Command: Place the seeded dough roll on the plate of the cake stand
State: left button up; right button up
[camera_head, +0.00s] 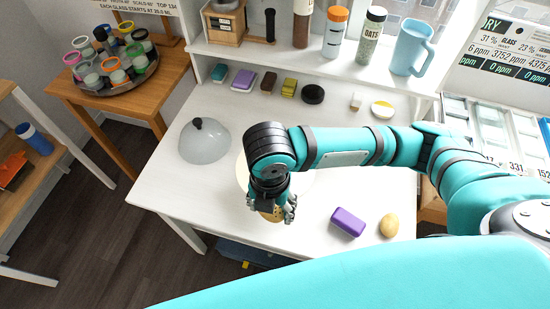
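My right gripper (275,207) comes in from the right and points down over the front part of the white table. Its fingers are around a tan, dark-speckled roll, the seeded dough roll (270,215), which shows just below them and is partly hidden. A pale round plate (242,172), which looks like the cake stand's plate, lies behind the gripper and is mostly hidden by my arm. The roll is at the front side of this plate; I cannot tell whether it touches anything below. A glass dome (205,143) with a dark knob stands to the left. My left gripper is not in view.
A purple block (348,222) and a plain yellow-tan oval (389,225) lie right of the gripper. Several small items, including a black disc (313,94), line the back. A shelf with bottles and a blue jug (411,48) is behind. The table's front left is clear.

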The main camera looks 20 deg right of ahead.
jog(key=n, duration=0.1)
jog(key=a+n, duration=0.1)
jog(key=s+n+p, duration=0.1)
jog(key=shift+a+r+n, duration=0.25)
jog(key=shift+r+n, duration=0.05)
jog(key=shift+n, duration=0.1)
jog(key=w+d+p, duration=0.1)
jog(key=w+d, duration=0.1)
jog(key=w, duration=0.2)
jog(key=w+d+f+p, duration=0.1)
jog(key=w+d, duration=0.1)
jog(key=w, duration=0.3)
jog(key=w+d+p, duration=0.1)
jog(key=w+d, duration=0.1)
jog(key=w, duration=0.3)
jog(key=shift+w+d+f, duration=0.25)
jog(key=shift+d+f, duration=0.05)
jog(key=shift+d, duration=0.05)
notch_tip(320, 180, down, 3)
jog(key=shift+s+r+p, duration=0.1)
jog(key=shift+r+p, duration=0.1)
jog(key=shift+p, duration=0.3)
jog(key=shift+f, duration=0.35)
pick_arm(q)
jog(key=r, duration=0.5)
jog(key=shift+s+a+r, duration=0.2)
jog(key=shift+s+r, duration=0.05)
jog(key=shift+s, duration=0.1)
pick_arm(e)
jog(key=shift+f, duration=0.1)
